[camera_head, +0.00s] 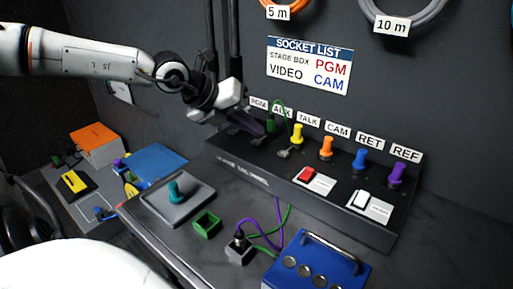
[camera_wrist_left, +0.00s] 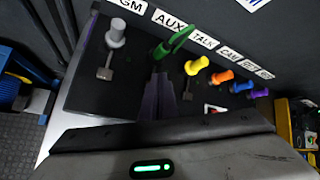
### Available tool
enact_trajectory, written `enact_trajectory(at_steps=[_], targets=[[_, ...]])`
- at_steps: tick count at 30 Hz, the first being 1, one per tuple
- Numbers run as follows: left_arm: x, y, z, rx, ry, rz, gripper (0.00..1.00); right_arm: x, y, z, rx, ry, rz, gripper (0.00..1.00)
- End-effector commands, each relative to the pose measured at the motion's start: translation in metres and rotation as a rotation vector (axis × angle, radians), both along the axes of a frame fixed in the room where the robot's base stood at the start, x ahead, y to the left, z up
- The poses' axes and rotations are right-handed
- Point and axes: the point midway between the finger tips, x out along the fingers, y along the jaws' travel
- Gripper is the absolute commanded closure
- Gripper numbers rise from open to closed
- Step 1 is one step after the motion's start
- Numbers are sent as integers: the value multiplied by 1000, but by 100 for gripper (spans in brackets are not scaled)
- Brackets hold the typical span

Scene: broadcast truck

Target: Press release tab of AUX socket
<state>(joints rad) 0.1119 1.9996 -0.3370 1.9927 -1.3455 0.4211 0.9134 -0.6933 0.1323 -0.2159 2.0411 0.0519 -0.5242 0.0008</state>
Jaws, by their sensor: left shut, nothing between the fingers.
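The sloped black tail panel (camera_head: 232,153) carries a row of labelled sockets. A green plug (camera_head: 270,124) with a green cable loop stands in the AUX socket; it also shows in the left wrist view (camera_wrist_left: 172,44). My left gripper (camera_head: 247,123) is shut and empty, its dark purple fingers pointing down at the panel just below the green plug. The fingers (camera_wrist_left: 158,98) cover the spot where the AUX release tab would be, so I cannot tell whether they touch it. Neighbouring grey tabs show below the PGM plug (camera_wrist_left: 105,73) and the yellow TALK plug (camera_wrist_left: 188,90). My right gripper is not in view.
Yellow (camera_head: 297,133), orange (camera_head: 326,147), blue (camera_head: 359,159) and purple (camera_head: 396,175) plugs stand to the right. A red button (camera_head: 307,174) and a white button (camera_head: 360,199) sit lower. A blue case (camera_head: 318,265) and grey box (camera_head: 239,250) stand in front.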

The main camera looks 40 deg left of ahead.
Motion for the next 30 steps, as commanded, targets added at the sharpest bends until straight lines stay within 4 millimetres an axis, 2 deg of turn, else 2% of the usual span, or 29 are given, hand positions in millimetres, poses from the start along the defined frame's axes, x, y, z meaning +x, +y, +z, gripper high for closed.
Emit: enact_trajectory(at_steps=[7,30], targets=[[0,0,2,0,-1,1,100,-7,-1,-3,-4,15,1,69],[0,0,1,0,-1,1,100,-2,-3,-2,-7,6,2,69]])
